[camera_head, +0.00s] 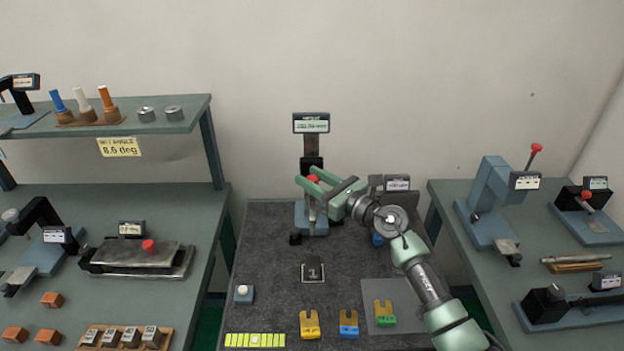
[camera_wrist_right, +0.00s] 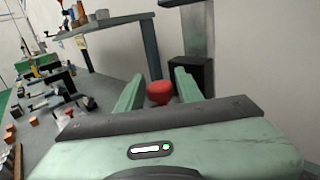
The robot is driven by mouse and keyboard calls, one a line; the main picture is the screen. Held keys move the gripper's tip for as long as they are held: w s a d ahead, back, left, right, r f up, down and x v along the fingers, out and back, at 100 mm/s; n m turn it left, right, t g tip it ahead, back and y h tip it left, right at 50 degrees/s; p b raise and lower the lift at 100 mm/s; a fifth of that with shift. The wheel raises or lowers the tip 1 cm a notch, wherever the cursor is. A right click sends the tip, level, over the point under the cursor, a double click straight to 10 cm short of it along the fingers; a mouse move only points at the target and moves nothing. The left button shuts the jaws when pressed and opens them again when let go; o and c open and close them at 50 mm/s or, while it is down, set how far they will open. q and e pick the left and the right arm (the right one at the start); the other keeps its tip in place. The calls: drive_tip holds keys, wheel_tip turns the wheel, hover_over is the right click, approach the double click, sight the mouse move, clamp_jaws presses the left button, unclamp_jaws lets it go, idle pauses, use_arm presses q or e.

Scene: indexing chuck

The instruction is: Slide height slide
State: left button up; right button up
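The height gauge stands at the back of the dark centre table, with a blue base (camera_head: 311,219), a dark upright column (camera_head: 311,147) and a display (camera_head: 311,123) on top. Its black slide (camera_head: 311,164) carries a red knob (camera_head: 312,178). My right gripper (camera_head: 307,183) is open at the knob. In the right wrist view the red knob (camera_wrist_right: 159,92) shows between the two green fingers of this gripper (camera_wrist_right: 158,84), with gaps on both sides. Contact does not show. The fingers and wrist hide part of the gauge's lower post. My left gripper is not in view.
A second display (camera_head: 397,184) stands behind my right wrist. A small block marked 1 (camera_head: 313,272), a white button box (camera_head: 243,293) and yellow, blue and green forked pieces (camera_head: 310,325) lie in front. Side tables hold other gauges. The table's middle is mostly clear.

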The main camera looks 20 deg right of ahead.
sight(317, 182)
drive_tip(key=shift+s+f, duration=0.1)
drive_tip(key=shift+f, duration=0.05)
drive_tip(key=b+v, duration=0.1)
drive_tip(key=v, duration=0.5)
drive_tip(key=shift+s+d+b, duration=0.15)
drive_tip(key=shift+d+b, duration=0.05)
drive_tip(key=shift+b, duration=0.1)
drive_tip(key=shift+s+d, duration=0.25)
drive_tip(key=shift+s, duration=0.3)
drive_tip(key=shift+s, duration=0.1)
